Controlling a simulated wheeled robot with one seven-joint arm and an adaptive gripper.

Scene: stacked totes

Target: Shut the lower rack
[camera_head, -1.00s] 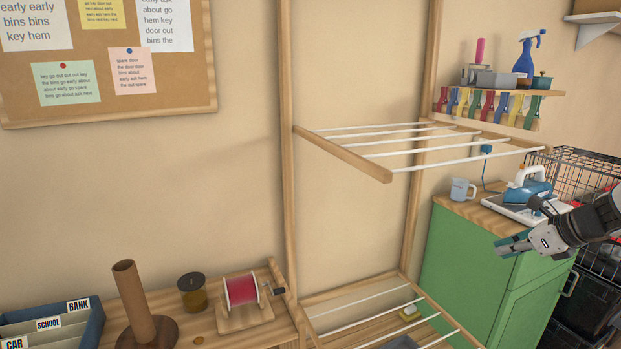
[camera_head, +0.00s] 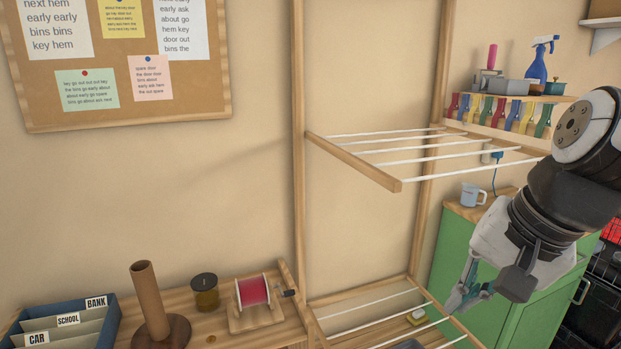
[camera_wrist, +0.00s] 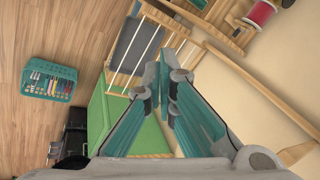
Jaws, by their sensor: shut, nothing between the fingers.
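The lower rack (camera_head: 372,309) is a wooden frame with white rods, folded out from the wall frame low in the head view. Its front part runs out of the picture at the bottom. In the wrist view the lower rack (camera_wrist: 150,44) shows beyond my fingertips. The upper rack (camera_head: 365,178) is also folded out above it. My gripper (camera_head: 452,306) is shut and empty. In the head view it appears by the lower rack's right side, in front of the green cabinet; I cannot tell whether it touches the rack.
A green cabinet (camera_head: 470,255) with a mug (camera_head: 470,194) on top stands right of the racks. A spool (camera_head: 252,291), a jar (camera_head: 205,291), a wooden post (camera_head: 152,305) and a file box (camera_head: 70,328) sit on the bench at left. Wall between is bare.

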